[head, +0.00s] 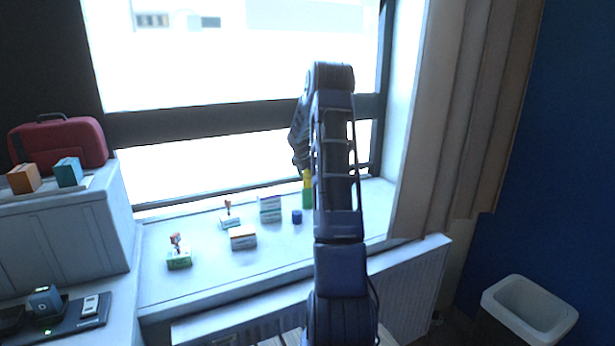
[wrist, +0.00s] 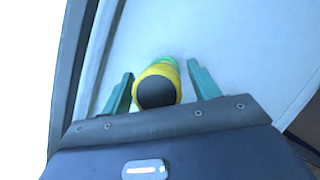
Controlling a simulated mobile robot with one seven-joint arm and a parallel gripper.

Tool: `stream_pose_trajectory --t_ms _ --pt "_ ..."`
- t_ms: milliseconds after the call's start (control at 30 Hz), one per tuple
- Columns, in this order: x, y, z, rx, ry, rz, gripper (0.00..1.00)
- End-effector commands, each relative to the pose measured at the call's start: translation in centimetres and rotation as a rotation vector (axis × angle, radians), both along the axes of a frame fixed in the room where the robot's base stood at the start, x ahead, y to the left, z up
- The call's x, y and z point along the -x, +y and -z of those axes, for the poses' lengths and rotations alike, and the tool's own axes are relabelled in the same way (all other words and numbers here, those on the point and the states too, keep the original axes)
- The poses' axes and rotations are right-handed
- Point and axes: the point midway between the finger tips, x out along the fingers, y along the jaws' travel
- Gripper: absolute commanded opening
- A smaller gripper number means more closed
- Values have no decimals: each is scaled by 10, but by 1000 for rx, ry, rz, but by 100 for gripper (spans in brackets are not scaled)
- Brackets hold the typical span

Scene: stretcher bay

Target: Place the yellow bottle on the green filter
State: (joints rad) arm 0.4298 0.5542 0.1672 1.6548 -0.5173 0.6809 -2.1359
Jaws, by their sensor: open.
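The yellow bottle (head: 307,181) is upright directly above the green filter (head: 307,199) on the window sill, partly hidden by my arm. They look stacked and in contact. In the wrist view the yellow bottle (wrist: 158,72) shows its dark round top, with a sliver of the green filter (wrist: 167,60) beyond it. My gripper (wrist: 160,76) is open, with one teal finger on each side of the bottle. I see a gap at the right finger; the left finger is close to the bottle, and I cannot tell if it touches.
A blue cylinder (head: 297,216) stands just left of the filter. Small boxes (head: 243,238) and stamp-like items (head: 179,257) are farther left on the sill (head: 210,284). A red case (head: 62,143) sits on the left cabinet. A curtain (head: 455,120) hangs at right.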

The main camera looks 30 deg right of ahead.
Motion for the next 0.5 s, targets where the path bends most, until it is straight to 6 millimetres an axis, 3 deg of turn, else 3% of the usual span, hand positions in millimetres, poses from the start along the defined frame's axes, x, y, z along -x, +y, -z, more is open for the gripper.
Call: stream_pose_trajectory --t_ms 500 --pt "19 27 -82 1 -4 0 61"
